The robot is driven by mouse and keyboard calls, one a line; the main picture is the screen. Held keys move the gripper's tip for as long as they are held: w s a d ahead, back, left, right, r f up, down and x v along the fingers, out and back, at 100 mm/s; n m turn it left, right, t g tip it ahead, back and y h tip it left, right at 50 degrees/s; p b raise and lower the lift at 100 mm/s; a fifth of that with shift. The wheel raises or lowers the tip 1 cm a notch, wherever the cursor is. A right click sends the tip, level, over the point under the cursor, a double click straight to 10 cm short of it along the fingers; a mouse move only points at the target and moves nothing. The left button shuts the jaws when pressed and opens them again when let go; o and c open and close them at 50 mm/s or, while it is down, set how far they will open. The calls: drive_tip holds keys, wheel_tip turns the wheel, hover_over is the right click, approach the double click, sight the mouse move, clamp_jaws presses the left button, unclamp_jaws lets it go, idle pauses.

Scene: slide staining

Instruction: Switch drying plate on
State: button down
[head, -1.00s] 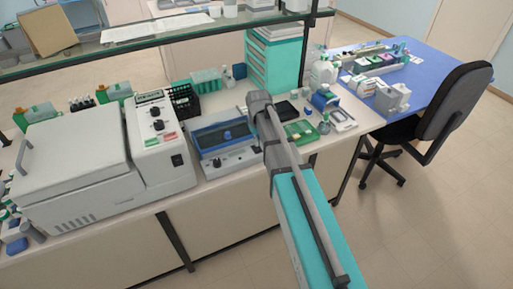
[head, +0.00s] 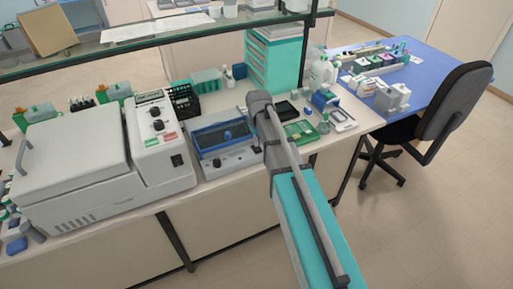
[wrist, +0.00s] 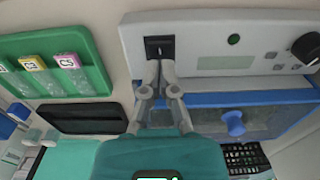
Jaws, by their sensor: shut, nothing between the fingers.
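A grey device with a blue-framed front sits on the bench in the head view (head: 226,143), left of my arm. I take it for the drying plate, though no label can be read. In the wrist view its pale front panel (wrist: 215,32) carries a black rocker switch (wrist: 159,47), a round green indicator (wrist: 234,39), a small display and a black knob (wrist: 306,47). My gripper (wrist: 158,63) is shut and empty, its fingertips at the lower edge of the switch. I cannot tell whether they touch it, nor whether the indicator is lit. The arm hides the gripper in the head view.
A green tray with labelled cassettes (wrist: 66,43) and a black flat pad (wrist: 85,118) lie beside the device. A large white machine (head: 75,165) and a control unit (head: 165,150) stand to its left. A glass shelf (head: 160,35) runs above the bench.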

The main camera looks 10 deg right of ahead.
sight(258, 150)
drive_tip(key=shift+f+b, duration=1.35)
idle(1.2)
drive_tip(key=shift+r, duration=0.1)
drive_tip(key=shift+r+p, duration=3.45)
drive_tip(key=shift+p, duration=0.1)
drive_tip(key=shift+s, duration=0.15)
drive_tip(key=s+d+m, duration=0.3)
drive_tip(key=s, duration=1.5)
drive_tip(key=shift+d, duration=0.2)
